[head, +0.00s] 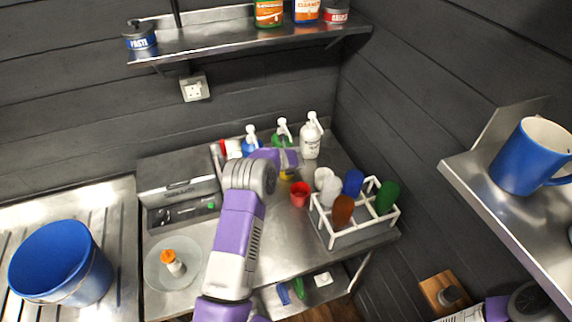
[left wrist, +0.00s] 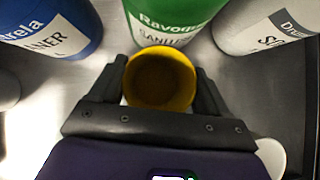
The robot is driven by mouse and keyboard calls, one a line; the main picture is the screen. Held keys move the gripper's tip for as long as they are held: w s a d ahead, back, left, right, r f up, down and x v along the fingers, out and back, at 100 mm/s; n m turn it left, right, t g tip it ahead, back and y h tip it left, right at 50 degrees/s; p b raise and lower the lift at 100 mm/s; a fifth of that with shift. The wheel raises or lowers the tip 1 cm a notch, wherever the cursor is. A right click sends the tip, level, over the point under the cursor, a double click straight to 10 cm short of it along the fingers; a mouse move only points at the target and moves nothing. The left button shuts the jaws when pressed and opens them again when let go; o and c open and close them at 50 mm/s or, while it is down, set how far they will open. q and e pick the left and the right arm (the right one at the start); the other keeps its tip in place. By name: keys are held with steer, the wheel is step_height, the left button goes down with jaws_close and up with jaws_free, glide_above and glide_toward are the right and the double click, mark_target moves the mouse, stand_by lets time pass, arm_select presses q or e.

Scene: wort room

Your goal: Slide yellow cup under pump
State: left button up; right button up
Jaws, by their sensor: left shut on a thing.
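The yellow cup (left wrist: 160,82) is between the fingers of my left gripper (left wrist: 161,70), which is shut on it. It looks upright and empty from above. A green pump bottle (left wrist: 170,20) stands just beyond it; I cannot tell whether they touch. In the head view only a sliver of the yellow cup (head: 284,176) shows below my left gripper (head: 288,161). The green bottle (head: 281,138) with its white pump head stands behind the gripper there. A blue pump bottle (head: 250,143) is to its left and a white pump bottle (head: 311,138) to its right.
A red cup (head: 300,193) and a white cup (head: 322,177) stand to the right of the gripper. A white rack (head: 366,236) holds several coloured cups. A plate (head: 158,279) with a small orange-capped bottle and a blue bucket (head: 92,278) are at left.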

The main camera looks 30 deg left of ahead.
arm_select(q)
steer(key=shift+s+d+b, duration=0.15)
steer(key=shift+d+b, duration=0.25)
steer(key=shift+d, duration=0.55)
steer(key=o, duration=1)
steer(key=v, duration=0.7)
steer(key=shift+r, duration=0.25)
steer(key=shift+s+d, duration=0.15)
